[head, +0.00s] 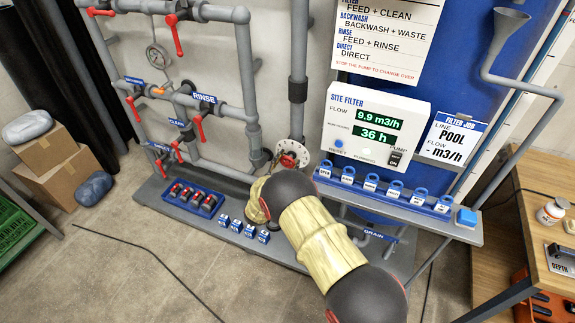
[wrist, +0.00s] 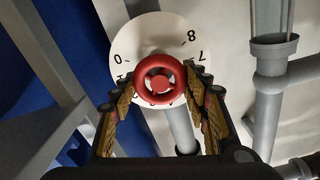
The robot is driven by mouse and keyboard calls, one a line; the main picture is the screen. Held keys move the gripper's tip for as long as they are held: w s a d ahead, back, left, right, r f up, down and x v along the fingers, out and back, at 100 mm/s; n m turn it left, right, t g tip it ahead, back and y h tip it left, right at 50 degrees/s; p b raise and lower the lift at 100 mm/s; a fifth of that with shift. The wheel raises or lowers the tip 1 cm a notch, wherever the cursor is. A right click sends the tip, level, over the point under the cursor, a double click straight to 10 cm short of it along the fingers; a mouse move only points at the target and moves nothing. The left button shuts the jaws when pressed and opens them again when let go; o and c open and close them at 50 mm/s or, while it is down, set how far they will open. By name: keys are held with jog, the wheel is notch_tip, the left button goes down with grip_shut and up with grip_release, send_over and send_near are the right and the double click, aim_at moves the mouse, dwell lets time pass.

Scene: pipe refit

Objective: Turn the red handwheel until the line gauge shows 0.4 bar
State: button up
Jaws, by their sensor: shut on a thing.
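The red handwheel (wrist: 160,80) sits in front of a round white scale plate (wrist: 125,42) with black numbers; 0, 7 and 8 are readable in the wrist view. My gripper (wrist: 161,84) is shut on the handwheel, one finger at each side of its rim. In the head view the scale plate (head: 302,147) shows low on the pipework, and my arm hides most of the gripper there. A round dial gauge (head: 158,55) is on the upper left pipe; its reading is too small to tell.
The site filter panel (head: 378,122) reads 9.9 m3/h and 36 h. Red-levered valves (head: 173,35) sit on the grey pipes. A shelf with blue tags (head: 395,200) is right of my arm. Blue-white blocks (head: 236,226) and a blue tray (head: 195,199) stand on the low ledge.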

jog(key=m+b, duration=0.1)
jog(key=m, duration=0.1)
jog(key=m+b, duration=0.4)
jog(key=shift+d+f, duration=0.1)
jog(key=shift+f, duration=0.15)
jog(key=m+b, duration=0.4)
jog(key=m, duration=0.1)
jog(key=shift+d, duration=0.1)
jog(key=shift+s+m, duration=0.1)
jog(key=shift+m, duration=0.3)
jog(key=o, duration=1.1)
jog(key=shift+o, duration=0.3)
jog(key=v, duration=1.2)
